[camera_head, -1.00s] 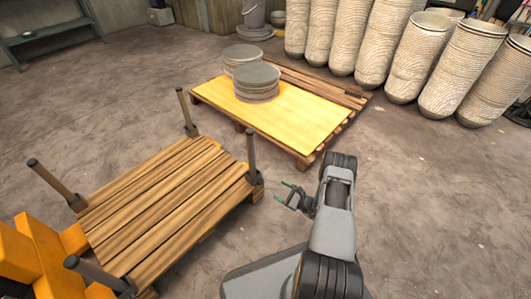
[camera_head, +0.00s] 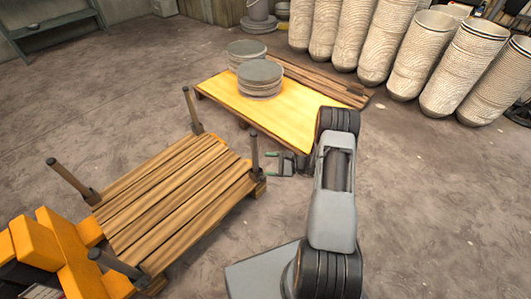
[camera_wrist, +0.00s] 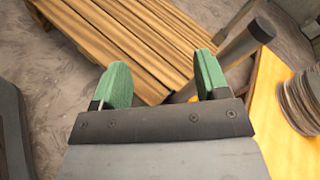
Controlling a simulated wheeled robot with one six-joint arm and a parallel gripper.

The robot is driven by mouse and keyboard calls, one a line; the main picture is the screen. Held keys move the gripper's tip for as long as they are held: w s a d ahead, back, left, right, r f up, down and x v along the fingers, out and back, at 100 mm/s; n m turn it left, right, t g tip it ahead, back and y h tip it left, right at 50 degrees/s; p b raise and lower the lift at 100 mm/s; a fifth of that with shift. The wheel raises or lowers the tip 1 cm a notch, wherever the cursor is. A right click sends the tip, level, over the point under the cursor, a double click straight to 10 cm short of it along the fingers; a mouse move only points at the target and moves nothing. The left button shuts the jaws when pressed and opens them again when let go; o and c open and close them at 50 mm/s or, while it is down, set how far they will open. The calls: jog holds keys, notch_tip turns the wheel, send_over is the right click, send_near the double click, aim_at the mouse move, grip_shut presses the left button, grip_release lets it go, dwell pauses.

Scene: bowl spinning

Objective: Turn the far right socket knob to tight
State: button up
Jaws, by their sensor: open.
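A wooden pallet (camera_head: 175,195) has an upright post in a dark socket at each corner. The far right post (camera_head: 255,150) stands in its socket (camera_head: 257,178); a separate knob on it is too small to tell. My gripper (camera_head: 269,164) is just right of this post, with its green fingers pointing towards it. In the wrist view the gripper (camera_wrist: 161,62) is open and empty between the fingertips. The post (camera_wrist: 240,45) slants behind the right finger there, with its dark cap clear at upper right. Its lower end and socket are largely hidden by the gripper.
A second pallet with a yellow top (camera_head: 290,112) and stacked grey discs (camera_head: 260,80) stands close behind. Tall stacks of bowls (camera_head: 465,70) line the back right. Yellow machinery (camera_head: 65,250) is at the left front. Floor at right is clear.

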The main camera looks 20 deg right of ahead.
notch_tip(320, 180, up, 7)
jog(key=a+n+g+p, duration=0.2)
jog(key=shift+s+f+g, duration=0.2)
jog(key=shift+s+g, duration=0.1)
jog(key=shift+s, duration=0.1)
jog(key=shift+f, duration=0.1)
